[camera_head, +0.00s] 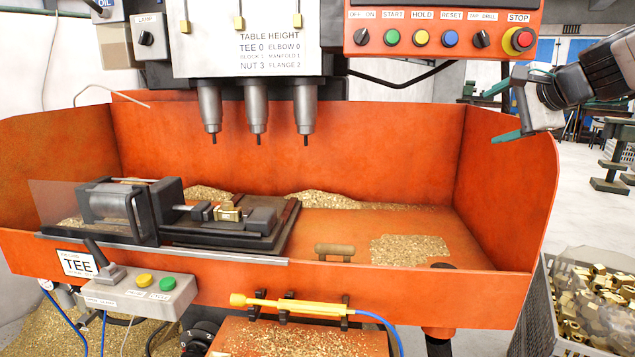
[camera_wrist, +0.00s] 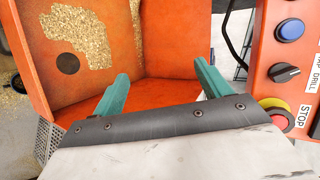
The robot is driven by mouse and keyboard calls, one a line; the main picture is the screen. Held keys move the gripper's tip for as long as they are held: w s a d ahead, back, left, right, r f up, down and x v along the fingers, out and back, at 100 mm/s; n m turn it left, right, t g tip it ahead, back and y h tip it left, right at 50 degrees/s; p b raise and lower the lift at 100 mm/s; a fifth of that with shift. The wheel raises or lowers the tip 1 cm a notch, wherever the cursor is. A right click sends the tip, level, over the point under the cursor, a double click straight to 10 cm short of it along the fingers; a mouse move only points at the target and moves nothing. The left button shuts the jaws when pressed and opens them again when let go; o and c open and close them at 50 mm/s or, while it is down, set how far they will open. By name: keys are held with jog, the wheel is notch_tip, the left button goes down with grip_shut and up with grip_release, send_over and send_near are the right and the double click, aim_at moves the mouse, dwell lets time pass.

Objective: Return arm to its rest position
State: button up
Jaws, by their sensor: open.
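My gripper (camera_head: 500,112) is at the upper right in the head view, beside the right wall of the orange drilling tray and below the control panel's right end. Its two green fingers are spread apart, with nothing between them. In the wrist view my gripper (camera_wrist: 160,85) also shows open, with the orange tray wall beyond the fingers. My arm comes in from the right edge of the head view.
The orange control panel (camera_head: 443,30) with its STOP button (camera_head: 519,39) is close to my gripper. A brass fitting (camera_head: 227,212) sits in the vise. Three drill spindles (camera_head: 256,105) hang above the tray. A crate of brass parts (camera_head: 540,305) stands lower right.

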jog(key=s+a+f+n+g, duration=0.3)
jog(key=s+a+f+n, duration=0.1)
jog(key=s+f, duration=0.25)
jog(key=s+a+f+n+g, duration=0.35)
jog(key=s+f, duration=0.25)
jog(key=s, duration=0.2)
jog(key=s+a+f+n+g+h, duration=0.1)
jog(key=s+f+n, duration=0.3)
jog(key=s, duration=0.6)
jog(key=s+a+f+n+g+h, duration=0.1)
jog(key=s+f+n+g+h, duration=0.1)
jog(key=s+f, duration=0.5)
jog(key=s+n+g, duration=0.1)
jog(key=s+n, duration=0.1)
jog(key=s, duration=0.1)
jog(key=shift+s+a, duration=0.15)
jog(key=shift+a, duration=0.1)
